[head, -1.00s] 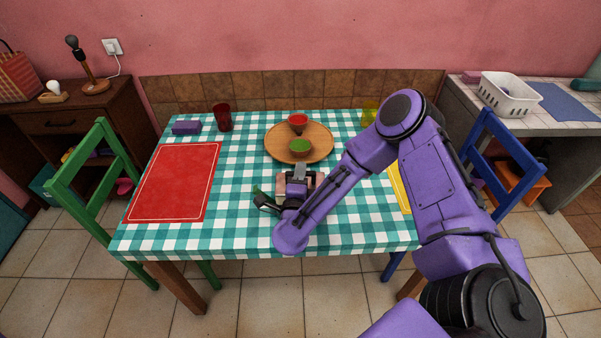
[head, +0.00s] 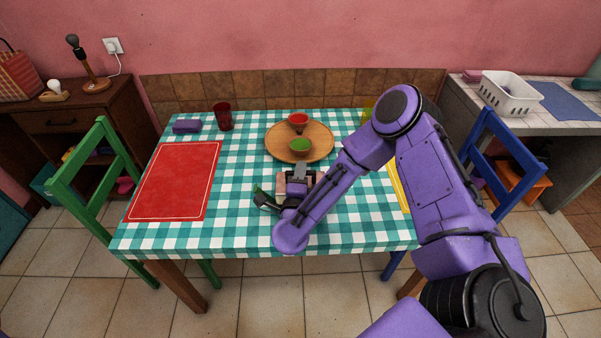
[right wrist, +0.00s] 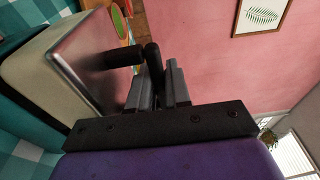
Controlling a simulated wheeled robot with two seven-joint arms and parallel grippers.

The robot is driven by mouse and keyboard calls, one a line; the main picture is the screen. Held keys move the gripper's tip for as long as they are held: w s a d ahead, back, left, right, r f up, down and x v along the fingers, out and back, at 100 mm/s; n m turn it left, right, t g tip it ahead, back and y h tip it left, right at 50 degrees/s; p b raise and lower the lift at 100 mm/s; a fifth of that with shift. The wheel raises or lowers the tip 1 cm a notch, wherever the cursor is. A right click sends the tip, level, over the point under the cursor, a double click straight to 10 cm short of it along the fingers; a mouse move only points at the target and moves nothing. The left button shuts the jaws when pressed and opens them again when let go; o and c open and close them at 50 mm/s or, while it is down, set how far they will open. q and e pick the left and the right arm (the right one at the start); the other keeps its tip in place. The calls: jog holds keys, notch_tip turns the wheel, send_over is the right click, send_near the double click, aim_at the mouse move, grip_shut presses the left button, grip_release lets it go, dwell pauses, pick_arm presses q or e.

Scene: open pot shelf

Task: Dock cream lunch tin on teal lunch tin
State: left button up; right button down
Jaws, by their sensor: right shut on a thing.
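My right gripper (head: 298,181) is low over the front middle of the table, shut on the black handle on the lid of a tin. The tin (head: 281,185) shows in the head view only as pinkish-brown strips around the gripper. In the right wrist view the cream lunch tin (right wrist: 38,52) has a pale side and a shiny metal lid, with the gripper (right wrist: 155,78) at its handle. A dark teal area (right wrist: 22,122) borders its lower left; I cannot tell whether it is the teal lunch tin or cloth. My left gripper is out of view.
The front left cloth is clear.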

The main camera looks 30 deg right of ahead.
jog(key=shift+f+b, duration=0.55)
jog(key=shift+f, duration=0.05)
jog(key=c, duration=1.4)
grip_release()
jog(key=shift+o, duration=0.2)
jog(key=shift+v, duration=2)
jog(key=v, duration=0.7)
